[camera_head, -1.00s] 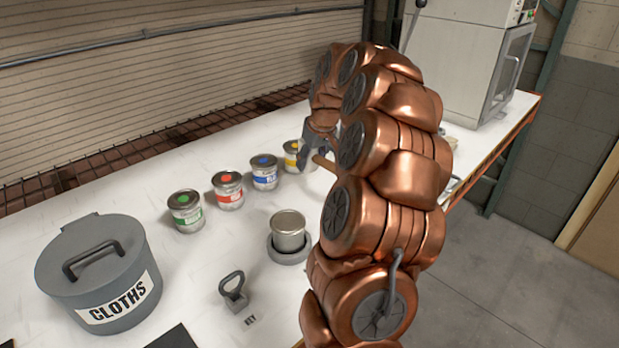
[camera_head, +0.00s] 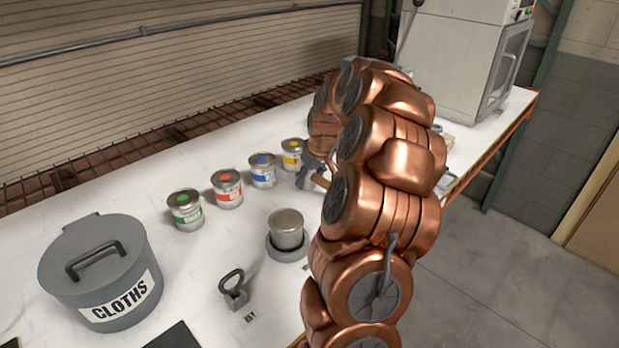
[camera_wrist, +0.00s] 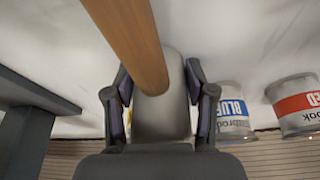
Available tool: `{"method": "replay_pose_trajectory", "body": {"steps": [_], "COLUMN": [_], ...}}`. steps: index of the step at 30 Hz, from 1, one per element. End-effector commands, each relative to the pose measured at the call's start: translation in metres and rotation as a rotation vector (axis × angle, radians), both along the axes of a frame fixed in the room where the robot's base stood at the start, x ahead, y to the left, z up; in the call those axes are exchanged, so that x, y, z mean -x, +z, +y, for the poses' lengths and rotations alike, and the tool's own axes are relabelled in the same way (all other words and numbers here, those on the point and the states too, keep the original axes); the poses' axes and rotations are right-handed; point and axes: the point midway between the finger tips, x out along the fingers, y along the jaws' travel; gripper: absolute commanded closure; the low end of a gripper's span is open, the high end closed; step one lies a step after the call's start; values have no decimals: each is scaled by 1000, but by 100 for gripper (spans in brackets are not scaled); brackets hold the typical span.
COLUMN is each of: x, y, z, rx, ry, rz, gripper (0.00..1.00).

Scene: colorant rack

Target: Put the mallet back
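The mallet's wooden handle (camera_wrist: 132,40) runs from the top of the wrist view to a grey head (camera_wrist: 160,115) between my fingers. My gripper (camera_wrist: 160,80) appears shut on this head, one finger close against each side. In the head view my gripper (camera_head: 308,177) is beside the yellow-label can, partly hidden by my arm, with a short piece of the handle showing beside it. The far end of the handle is out of the wrist view. I cannot tell how high the mallet is above the table.
Green (camera_head: 186,210), red (camera_head: 227,189), blue (camera_head: 262,170) and yellow (camera_head: 292,155) cans stand in a row. A plain can (camera_head: 287,229) stands on a round base. A cloths bin (camera_head: 101,272), key tool (camera_head: 233,289) and cabinet (camera_head: 470,60) are around. A dark post (camera_wrist: 35,125) stands at left in the wrist view.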

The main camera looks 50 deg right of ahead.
Motion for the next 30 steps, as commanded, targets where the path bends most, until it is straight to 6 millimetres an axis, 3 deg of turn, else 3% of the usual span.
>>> {"method": "replay_pose_trajectory", "body": {"steps": [7, 20, 26, 30], "x": [0, 0, 9, 17], "y": [0, 5, 28, 56], "z": [0, 0, 2, 3], "rx": [0, 0, 2, 4], "ry": [0, 0, 1, 0], "rz": [0, -1, -4, -5], "gripper": [20, 20, 20, 20]}}
